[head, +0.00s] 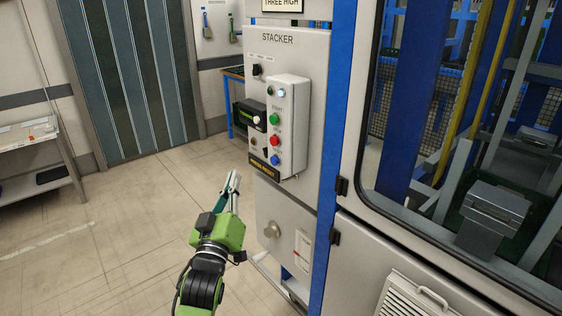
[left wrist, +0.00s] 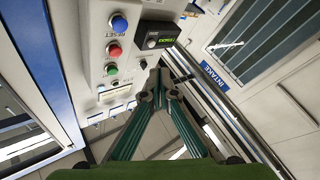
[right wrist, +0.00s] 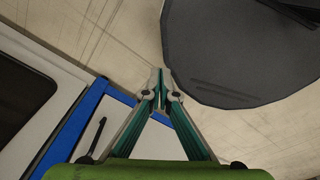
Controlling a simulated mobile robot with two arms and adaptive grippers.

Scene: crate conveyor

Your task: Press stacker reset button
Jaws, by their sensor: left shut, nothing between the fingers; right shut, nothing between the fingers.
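The stacker panel (head: 292,52) is a pale upright cabinet face with a raised button box (head: 296,110). On the box, the blue reset button (head: 275,160) is lowest, below a red button (head: 275,141) and a green button (head: 274,119). In the left wrist view the blue button (left wrist: 119,22) is at the upper left, with "RESET" lettering beside it. My left gripper (head: 234,176) is shut and empty, left of and a little below the button box, apart from it. Its tips (left wrist: 158,80) also show in the left wrist view. My right gripper (right wrist: 160,75) is shut and empty.
A black display unit (head: 249,116) and small switches sit left of the buttons. A round knob (head: 271,230) juts from the lower cabinet. A windowed machine door (head: 450,130) stands at right. The floor (head: 120,230) at left is clear, with a shelf cart (head: 35,150) beyond.

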